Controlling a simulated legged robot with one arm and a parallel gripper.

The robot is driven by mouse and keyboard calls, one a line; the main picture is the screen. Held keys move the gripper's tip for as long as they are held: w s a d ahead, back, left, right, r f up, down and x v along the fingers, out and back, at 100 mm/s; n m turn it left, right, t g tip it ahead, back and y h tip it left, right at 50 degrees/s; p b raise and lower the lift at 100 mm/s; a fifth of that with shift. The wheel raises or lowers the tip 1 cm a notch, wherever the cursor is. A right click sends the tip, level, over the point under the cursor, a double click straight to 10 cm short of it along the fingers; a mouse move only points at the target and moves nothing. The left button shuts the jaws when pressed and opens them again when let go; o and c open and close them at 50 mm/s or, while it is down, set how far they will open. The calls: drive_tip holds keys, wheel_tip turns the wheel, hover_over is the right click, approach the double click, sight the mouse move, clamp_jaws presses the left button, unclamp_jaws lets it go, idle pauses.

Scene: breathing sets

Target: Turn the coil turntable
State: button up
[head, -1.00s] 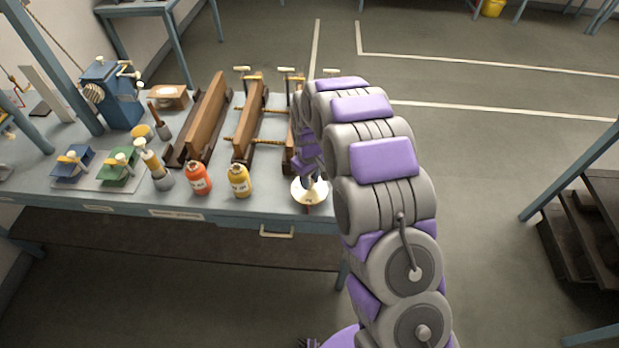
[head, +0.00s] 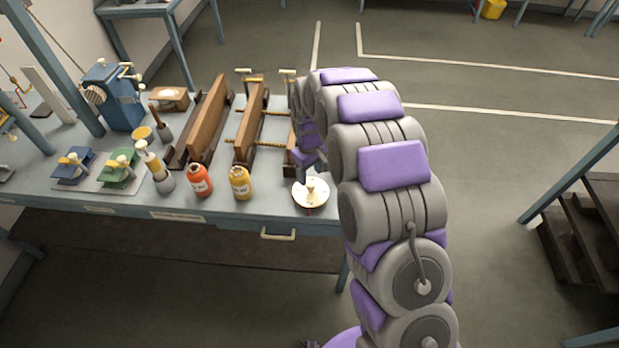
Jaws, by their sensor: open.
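A blue hand-cranked machine (head: 113,97) stands further left. Open floor (head: 500,160) lies right of the workbench.

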sight(310, 183)
wheel_tip(310, 183, up, 13)
drive_tip(key=shift+p, duration=0.4)
drive_tip(key=s+d+r+m+b, duration=0.1)
drive_tip(key=s+d+r+m, duration=0.15)
drive_tip(key=s+d, duration=0.45)
drive_tip(key=s+d+r+m+b, duration=0.1)
drive_tip(key=s+d+r+m, duration=0.2)
drive_tip(key=s, duration=0.8)
drive_tip(key=s+d+f+m+g+b, duration=0.1)
drive_tip(key=s+d, duration=0.2)
drive_tip(key=s, duration=0.8)
drive_tip(key=s+d+f+m+b, duration=0.1)
drive_tip(key=s+d+f+m, duration=0.1)
drive_tip(key=s, duration=0.9)
drive_tip(key=shift+s+d+f+g+b, duration=0.15)
drive_tip(key=shift+s+d+g+b, duration=0.25)
drive_tip(key=shift+d, duration=0.3)
